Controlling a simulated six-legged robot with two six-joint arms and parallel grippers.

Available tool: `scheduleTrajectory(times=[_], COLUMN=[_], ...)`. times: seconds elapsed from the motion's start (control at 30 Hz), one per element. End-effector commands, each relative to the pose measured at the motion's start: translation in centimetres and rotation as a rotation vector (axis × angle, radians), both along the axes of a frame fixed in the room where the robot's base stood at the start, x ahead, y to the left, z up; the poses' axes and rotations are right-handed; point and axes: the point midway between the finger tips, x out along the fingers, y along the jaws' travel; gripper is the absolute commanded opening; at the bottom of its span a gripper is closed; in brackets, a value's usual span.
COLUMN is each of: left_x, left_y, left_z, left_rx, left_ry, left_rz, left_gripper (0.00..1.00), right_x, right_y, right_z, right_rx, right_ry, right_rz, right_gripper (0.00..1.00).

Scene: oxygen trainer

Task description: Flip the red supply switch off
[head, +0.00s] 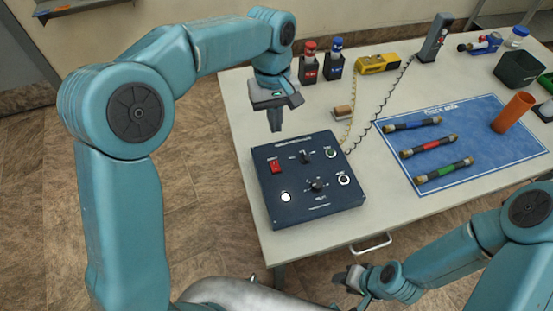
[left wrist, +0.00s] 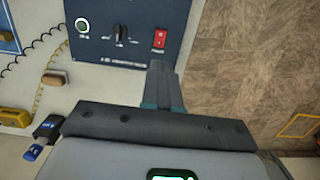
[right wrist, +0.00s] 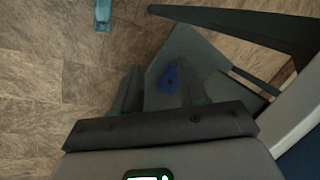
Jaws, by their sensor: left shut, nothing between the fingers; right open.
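The red supply switch (head: 275,167) sits at the upper left of a dark blue control panel (head: 262,205) on the table. It also shows in the left wrist view (left wrist: 159,39), on the panel close to my fingertips. My left gripper (head: 276,128) is shut and empty, pointing down above the panel's far left edge, apart from the switch in the head view. In the left wrist view its closed fingers (left wrist: 162,68) lie just below the switch. My right gripper (head: 344,280) is open and empty, low in front of the table; its spread fingers show in the right wrist view (right wrist: 160,90).
The panel also carries knobs, a white lit button (head: 286,197) and round ports. Behind it stand red (head: 309,64) and blue (head: 335,62) bottles, a yellow device (head: 378,63) and coiled cords. A blue mat (head: 480,165) with several cylinders lies to the right.

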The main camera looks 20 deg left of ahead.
Motion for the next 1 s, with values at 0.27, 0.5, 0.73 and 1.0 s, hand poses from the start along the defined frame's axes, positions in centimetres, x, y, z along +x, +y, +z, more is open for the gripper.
scheduleTrajectory(times=[0.27, 0.5, 0.73, 1.0], left_x=[-0.2, -0.8, -1.2, -1.3], left_y=[-0.1, -0.3, -0.5, -0.6], left_z=[-2.2, -7.3, -11.6, -13.8], left_rx=[0.001, 0.001, 0.001, 0.001], left_ry=[0.004, 0.005, 0.005, 0.000], left_rz=[0.000, -0.001, -0.003, -0.002], left_gripper=[0.00, 0.00, 0.00, 0.00], right_x=[0.0, 0.0, 0.0, 0.0], right_y=[0.0, 0.0, 0.0, 0.0], right_z=[0.0, 0.2, 0.8, 1.1], right_rx=[0.000, 0.000, 0.000, 0.000], right_ry=[0.000, 0.000, 0.000, 0.000], right_rz=[0.001, 0.001, 0.001, 0.001], right_gripper=[0.43, 0.43, 0.43, 0.43])
